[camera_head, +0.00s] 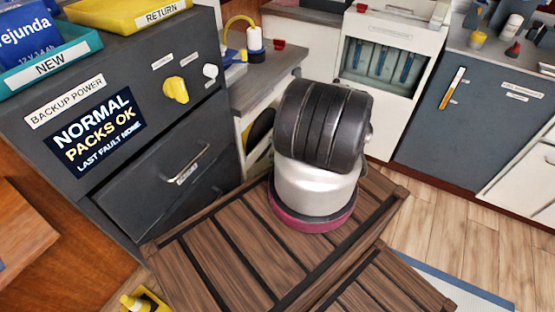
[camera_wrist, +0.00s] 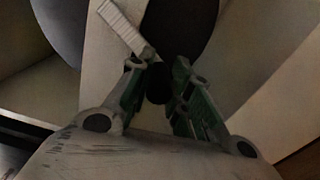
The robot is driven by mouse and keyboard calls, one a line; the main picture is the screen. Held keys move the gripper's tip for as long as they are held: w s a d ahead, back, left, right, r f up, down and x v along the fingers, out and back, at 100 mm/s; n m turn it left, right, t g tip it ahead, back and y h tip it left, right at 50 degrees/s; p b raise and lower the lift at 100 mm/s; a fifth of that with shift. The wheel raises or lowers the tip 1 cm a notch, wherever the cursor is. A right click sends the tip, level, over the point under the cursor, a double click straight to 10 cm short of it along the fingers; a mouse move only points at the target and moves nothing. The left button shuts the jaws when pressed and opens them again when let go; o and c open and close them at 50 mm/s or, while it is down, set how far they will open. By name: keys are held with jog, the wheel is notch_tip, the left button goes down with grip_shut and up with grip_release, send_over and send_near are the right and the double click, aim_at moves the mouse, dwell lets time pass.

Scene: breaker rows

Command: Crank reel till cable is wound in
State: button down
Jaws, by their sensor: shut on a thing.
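The black round reel (camera_wrist: 182,22) fills the top middle of the wrist view, against a pale panel. A dark round knob, which looks like the crank's grip (camera_wrist: 158,84), sits between the two fingers of my gripper (camera_wrist: 159,72). The fingers are shut on it. A pale ribbed strip (camera_wrist: 122,26) runs down towards the left fingertip; I cannot tell what it is. In the head view, a dark round part with yellow, likely the reel (camera_head: 261,128), shows at the cabinet front beside my arm. My gripper is hidden there, and I cannot make out the cable.
A grey backup power cabinet (camera_head: 70,180) with a yellow knob (camera_head: 176,89) and drawer handle (camera_head: 187,165) stands at left. A grey counter (camera_head: 268,68) is behind my arm. A blue-grey cabinet (camera_head: 430,125) stands at right, with open wooden floor (camera_head: 470,225) before it.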

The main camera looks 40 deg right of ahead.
jog(key=shift+s+a+r+m, duration=0.25)
jog(key=shift+a+r+m, duration=0.55)
jog(key=shift+m, duration=0.9)
jog(key=shift+s+a+r+m, duration=0.2)
jog(key=shift+a+r+m, duration=0.25)
jog(key=shift+r+m, duration=0.9)
jog(key=shift+s+a+r+m, duration=0.25)
jog(key=shift+a+r+m, duration=0.35)
jog(key=shift+m, duration=1.45)
jog(key=c, duration=1.3)
grip_release()
jog(key=v, duration=1.2)
